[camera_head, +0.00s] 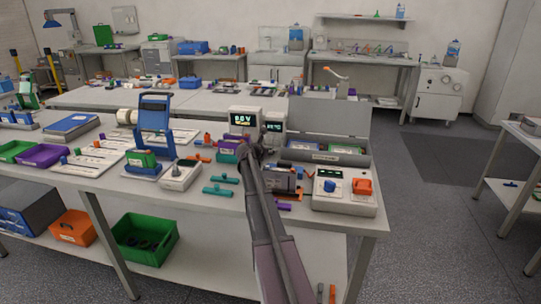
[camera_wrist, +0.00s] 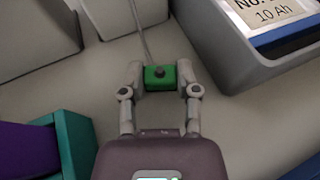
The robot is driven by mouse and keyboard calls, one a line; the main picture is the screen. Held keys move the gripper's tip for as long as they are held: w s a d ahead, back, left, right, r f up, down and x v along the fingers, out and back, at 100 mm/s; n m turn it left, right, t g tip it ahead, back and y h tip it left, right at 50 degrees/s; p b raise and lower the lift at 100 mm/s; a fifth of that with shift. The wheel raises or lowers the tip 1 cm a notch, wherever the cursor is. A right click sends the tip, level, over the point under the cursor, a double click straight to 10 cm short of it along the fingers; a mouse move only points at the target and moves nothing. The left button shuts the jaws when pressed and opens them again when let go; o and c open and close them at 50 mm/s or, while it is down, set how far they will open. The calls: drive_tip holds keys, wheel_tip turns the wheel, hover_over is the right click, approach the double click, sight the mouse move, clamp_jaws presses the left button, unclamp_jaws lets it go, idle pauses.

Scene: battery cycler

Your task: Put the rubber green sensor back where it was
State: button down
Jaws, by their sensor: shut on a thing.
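The green sensor (camera_wrist: 160,77) is a small green block with a dark round button on top and a grey cable running from its far side. My gripper (camera_wrist: 160,79) is shut on it, one finger on each side, in the wrist view. Whether the sensor touches the bench top cannot be told. In the head view my gripper (camera_head: 249,142) is over the bench by the display units, and the sensor is hidden there.
A display reading 0.0 V (camera_head: 243,120) stands behind my gripper. A grey open case (camera_head: 328,122) is to its right, and its tray edge (camera_wrist: 228,68) is close in the wrist view. A teal and purple block (camera_wrist: 72,145) lies at lower left. A tester with an orange switch (camera_head: 341,201) stands at right.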

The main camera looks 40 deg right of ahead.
drive_tip(key=shift+f, duration=0.1)
idle(0.3)
drive_tip(key=shift+f, duration=0.15)
drive_tip(key=shift+c, duration=1.7)
unclamp_jaws()
drive_tip(key=shift+r, duration=0.2)
drive_tip(key=shift+s+a+r, duration=0.1)
drive_tip(key=shift+a+r, duration=0.05)
drive_tip(key=shift+p+v, duration=1.4)
drive_tip(key=shift+v, duration=2.1)
